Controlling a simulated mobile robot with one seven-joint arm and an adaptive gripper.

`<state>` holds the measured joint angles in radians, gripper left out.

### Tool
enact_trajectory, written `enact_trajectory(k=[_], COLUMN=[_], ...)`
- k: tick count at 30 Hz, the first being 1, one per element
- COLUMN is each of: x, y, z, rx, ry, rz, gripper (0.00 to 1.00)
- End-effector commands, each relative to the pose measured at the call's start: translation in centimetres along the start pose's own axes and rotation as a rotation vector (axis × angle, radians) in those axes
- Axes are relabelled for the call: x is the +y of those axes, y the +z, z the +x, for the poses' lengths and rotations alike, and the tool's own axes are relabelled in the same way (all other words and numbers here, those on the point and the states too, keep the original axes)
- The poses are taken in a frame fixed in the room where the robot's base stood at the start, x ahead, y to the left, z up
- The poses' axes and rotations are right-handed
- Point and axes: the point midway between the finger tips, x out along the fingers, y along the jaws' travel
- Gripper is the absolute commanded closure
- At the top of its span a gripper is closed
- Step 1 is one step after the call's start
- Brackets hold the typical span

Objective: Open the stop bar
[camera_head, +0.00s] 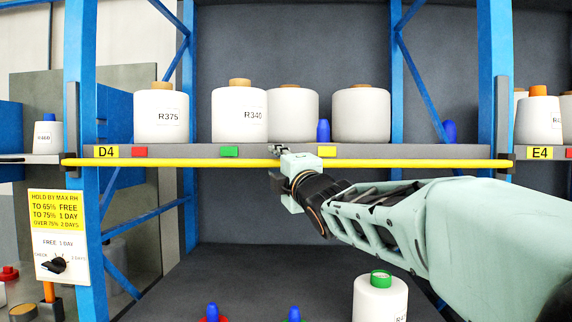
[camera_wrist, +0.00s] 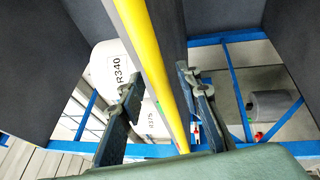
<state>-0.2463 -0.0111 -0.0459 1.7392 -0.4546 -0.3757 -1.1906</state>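The stop bar is a long yellow bar (camera_head: 190,162) running level along the front of the D4 shelf, just below its label edge. It also shows in the wrist view as a yellow strip (camera_wrist: 146,50), slanting down between my fingers. The bar's right part is seen above my arm.
White bobbins, including R375 (camera_head: 161,114) and R340 (camera_head: 239,115), stand on the D4 shelf (camera_head: 190,151) behind the bar. Blue uprights (camera_head: 86,240) flank the bay. A green-topped bobbin (camera_head: 379,299) stands below.

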Motion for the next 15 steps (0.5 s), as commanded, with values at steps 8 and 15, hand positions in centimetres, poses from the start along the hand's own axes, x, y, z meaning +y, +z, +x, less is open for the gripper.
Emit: enact_trajectory(k=[8, 15], x=[1.0, 4.8], y=[0.0, 0.3], z=[0.2, 0.8], rx=[0.001, 0.002], ry=[0.002, 0.009], rz=[-0.001, -0.002], gripper=[0.68, 0.68])
